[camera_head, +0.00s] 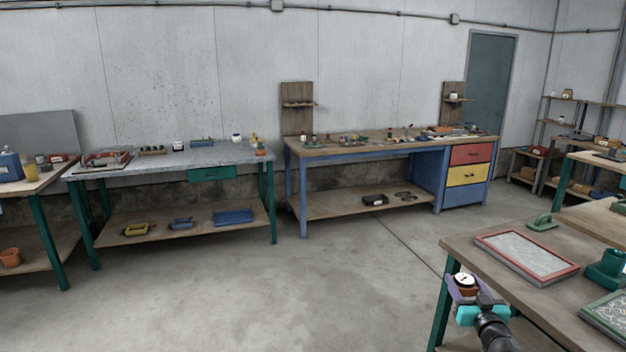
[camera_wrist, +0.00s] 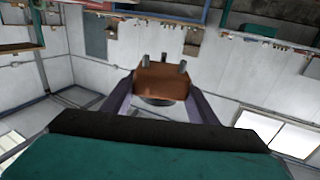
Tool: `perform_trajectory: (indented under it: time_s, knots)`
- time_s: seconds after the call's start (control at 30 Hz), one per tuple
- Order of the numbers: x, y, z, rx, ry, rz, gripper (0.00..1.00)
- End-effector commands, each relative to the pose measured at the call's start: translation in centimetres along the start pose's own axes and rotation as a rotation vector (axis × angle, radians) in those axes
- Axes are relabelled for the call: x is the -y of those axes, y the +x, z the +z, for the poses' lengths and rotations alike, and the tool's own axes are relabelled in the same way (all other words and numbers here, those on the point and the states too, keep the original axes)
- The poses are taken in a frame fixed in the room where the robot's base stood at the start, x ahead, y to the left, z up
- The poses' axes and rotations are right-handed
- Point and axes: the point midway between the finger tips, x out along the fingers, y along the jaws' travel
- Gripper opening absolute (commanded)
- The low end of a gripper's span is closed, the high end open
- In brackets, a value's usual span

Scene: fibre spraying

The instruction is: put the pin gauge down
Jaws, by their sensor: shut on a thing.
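The pin gauge (camera_wrist: 160,82) is a small orange-brown block with short grey pins in the wrist view. It sits between the two purple fingers of my gripper (camera_wrist: 158,98), which is shut on it. In the head view my gripper (camera_head: 463,291) is at the lower right, beside the left edge of the near wooden table (camera_head: 482,257). The pin gauge (camera_head: 465,281) shows there as a dark brown piece with a white round top, held clear of any surface. The gripper partly hides it.
The near table carries a red-framed grey panel (camera_head: 527,256), a green handled tool (camera_head: 542,222) and a green holder (camera_head: 606,268). A blue-legged workbench (camera_head: 340,150) and a grey-topped bench (camera_head: 220,158) stand along the back wall. The floor between is clear.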

Motion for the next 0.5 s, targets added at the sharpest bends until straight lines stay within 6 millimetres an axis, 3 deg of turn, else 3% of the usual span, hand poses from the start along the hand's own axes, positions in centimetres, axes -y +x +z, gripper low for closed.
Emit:
perform_trajectory:
  time_s: [0.03,0.27,0.5]
  knots:
    - [2.1,0.5,0.1,0.0,-0.002,-0.052,0.24]
    - [11.0,1.1,0.1,0.003,0.002,-0.294,0.24]
    - [19.7,-0.6,1.0,0.007,0.005,-0.559,0.24]
